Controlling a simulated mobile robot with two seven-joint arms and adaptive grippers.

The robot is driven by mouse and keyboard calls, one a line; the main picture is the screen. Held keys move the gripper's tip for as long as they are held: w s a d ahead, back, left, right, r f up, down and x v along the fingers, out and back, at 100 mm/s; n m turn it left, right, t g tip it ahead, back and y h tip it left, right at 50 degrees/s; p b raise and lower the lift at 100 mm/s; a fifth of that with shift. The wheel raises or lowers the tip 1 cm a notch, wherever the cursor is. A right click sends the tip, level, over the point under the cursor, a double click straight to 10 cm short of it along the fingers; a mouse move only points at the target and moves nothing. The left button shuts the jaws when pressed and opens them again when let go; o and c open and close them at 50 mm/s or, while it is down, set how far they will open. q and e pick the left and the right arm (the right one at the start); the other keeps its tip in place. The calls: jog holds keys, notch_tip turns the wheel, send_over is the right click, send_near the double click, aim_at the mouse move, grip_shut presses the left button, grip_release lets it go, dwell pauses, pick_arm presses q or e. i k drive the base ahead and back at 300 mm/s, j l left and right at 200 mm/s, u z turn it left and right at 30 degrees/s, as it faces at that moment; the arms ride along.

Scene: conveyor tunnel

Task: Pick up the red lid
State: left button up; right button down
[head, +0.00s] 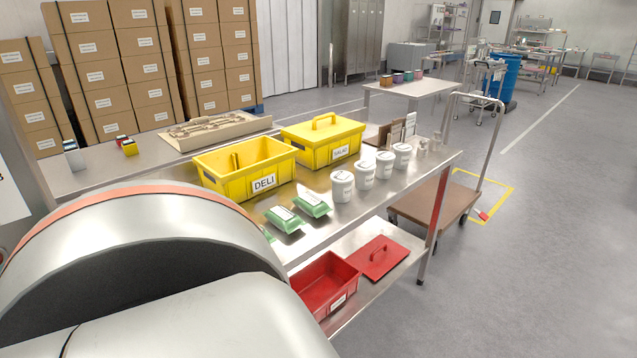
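The red lid (378,258) lies flat on the lower shelf (353,298) of the steel table, handle up, near the shelf's right end. An open red bin (326,284) with a white label stands to its left on the same shelf; its left part is hidden behind my own arm. The lid is apart from or just beside the bin; I cannot tell whether they touch. A large part of my own arm fills the lower left of the head view. Neither of my grippers shows.
On the tabletop (410,178) stand an open yellow DELI bin (236,177), a lidded yellow SALAD bin (323,152), green packs (311,205) and several white tubs (342,186). A cart (432,203) stands to the right. The floor (480,290) at front right is clear.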

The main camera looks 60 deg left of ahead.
aim_at(381, 253)
jog(key=j+u, duration=0.1)
jog(key=u, duration=1.35)
jog(key=i+l+u, duration=0.1)
jog(key=u, duration=0.5)
jog(key=i+l+u, duration=0.15)
jog(key=l, duration=0.15)
jog(key=i+l+u, duration=0.2)
jog(key=l+u, duration=0.15)
jog(key=l, duration=0.2)
jog(key=i+l+u, duration=0.1)
jog(key=l, duration=0.4)
jog(key=i+l+u, duration=0.15)
jog(key=l, duration=0.3)
jog(key=i+l, duration=0.1)
jog(key=l, duration=0.5)
jog(key=i+l, duration=0.15)
jog(key=l, duration=0.4)
jog(key=i+l+u, duration=0.1)
jog(key=l, duration=0.5)
jog(key=i+l, duration=0.1)
jog(key=l, duration=0.45)
jog(key=i+l, duration=0.1)
jog(key=l, duration=0.5)
